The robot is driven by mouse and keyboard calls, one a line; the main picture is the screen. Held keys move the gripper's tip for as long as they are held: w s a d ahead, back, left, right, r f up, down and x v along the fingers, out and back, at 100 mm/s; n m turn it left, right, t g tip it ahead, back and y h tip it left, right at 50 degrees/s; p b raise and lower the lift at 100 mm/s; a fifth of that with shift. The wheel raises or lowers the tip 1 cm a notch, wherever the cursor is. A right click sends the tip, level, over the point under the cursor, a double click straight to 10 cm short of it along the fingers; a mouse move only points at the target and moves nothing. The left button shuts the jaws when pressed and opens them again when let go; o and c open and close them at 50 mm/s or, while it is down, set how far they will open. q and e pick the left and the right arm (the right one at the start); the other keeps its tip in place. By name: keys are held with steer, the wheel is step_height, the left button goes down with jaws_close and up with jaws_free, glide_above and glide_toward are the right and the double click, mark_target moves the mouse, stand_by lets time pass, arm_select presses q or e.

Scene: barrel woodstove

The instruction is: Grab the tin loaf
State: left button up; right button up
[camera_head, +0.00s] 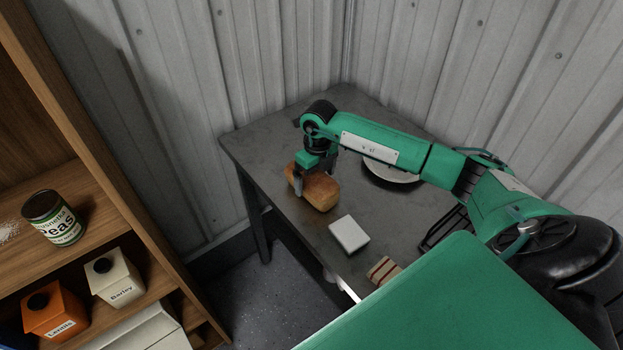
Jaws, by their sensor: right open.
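The tin loaf (319,192) is a brown, oblong bread loaf lying on the dark grey table (275,150) near its left edge. My right gripper (298,184) points down at the far left end of the loaf, with its arm reaching in from the right. Its jaws are open. A finger shows at the loaf's left end, and the other finger is hidden, so I cannot tell whether the jaws touch the loaf. My left gripper is not in view.
A white block (349,234) and a red-striped item (383,270) lie nearer on the table. A pale plate (390,173) sits behind my right arm. A wooden shelf (120,215) with a peas tin (52,218) and cartons stands left. Corrugated walls close off the back.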

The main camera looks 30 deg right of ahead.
steer(key=shift+f, duration=1.3)
steer(key=c, duration=1.2)
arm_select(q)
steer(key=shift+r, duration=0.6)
arm_select(e)
steer(key=shift+r, duration=0.1)
